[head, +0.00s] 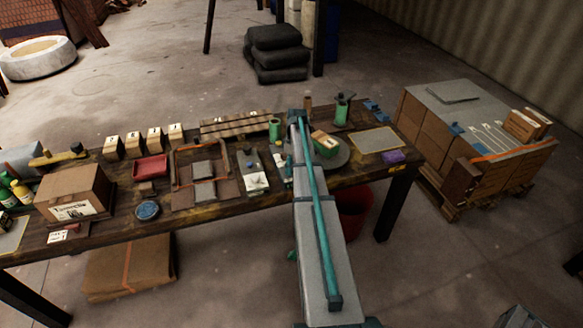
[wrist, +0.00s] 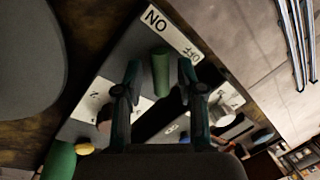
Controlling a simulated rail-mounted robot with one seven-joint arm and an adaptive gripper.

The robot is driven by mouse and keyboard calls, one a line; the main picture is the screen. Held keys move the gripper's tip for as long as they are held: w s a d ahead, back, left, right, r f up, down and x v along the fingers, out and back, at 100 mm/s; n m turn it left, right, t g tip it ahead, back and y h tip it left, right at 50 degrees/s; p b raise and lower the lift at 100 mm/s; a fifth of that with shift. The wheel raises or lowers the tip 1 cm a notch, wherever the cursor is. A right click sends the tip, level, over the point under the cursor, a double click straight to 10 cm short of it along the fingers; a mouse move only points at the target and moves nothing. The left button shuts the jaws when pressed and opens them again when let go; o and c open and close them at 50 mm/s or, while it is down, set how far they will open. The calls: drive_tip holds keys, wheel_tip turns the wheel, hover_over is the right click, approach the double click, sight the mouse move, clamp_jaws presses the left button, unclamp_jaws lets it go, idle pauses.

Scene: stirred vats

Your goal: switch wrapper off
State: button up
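In the wrist view a dark grey control panel (wrist: 130,50) carries a white strip marked ON and OFF (wrist: 172,32). A green upright switch handle (wrist: 161,70) stands on the panel, beside the strip. My gripper (wrist: 160,76) is open, with one dark green finger on each side of the handle. I cannot tell whether either finger touches it, nor which word the handle points to.
The wooden bench (head: 225,205) is crowded. A cardboard box (head: 75,192), a red tray (head: 150,168) and a blue round tin (head: 147,210) stand to the left. A grey mat (head: 377,140) and a purple block (head: 393,157) lie to the right.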

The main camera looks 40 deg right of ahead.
clamp_jaws()
drive_tip(key=shift+m, duration=0.4)
drive_tip(key=shift+s+f+m+b, duration=0.1)
drive_tip(key=shift+m+b, duration=0.6)
drive_tip(key=shift+m, duration=0.2)
drive_tip(key=m+t+b, duration=0.1)
drive_tip(key=m, duration=0.3)
drive_tip(key=shift+s+b, duration=0.1)
drive_tip(key=shift+b, duration=0.3)
drive_tip(key=m+t+b, duration=0.1)
drive_tip(key=m, duration=0.4)
drive_tip(key=shift+m, duration=0.4)
drive_tip(key=m+h+b, duration=0.1)
drive_tip(key=m, duration=0.4)
drive_tip(key=shift+s+m+t, duration=0.1)
drive_tip(key=shift+m+t, duration=0.2)
drive_tip(key=shift+t, duration=0.1)
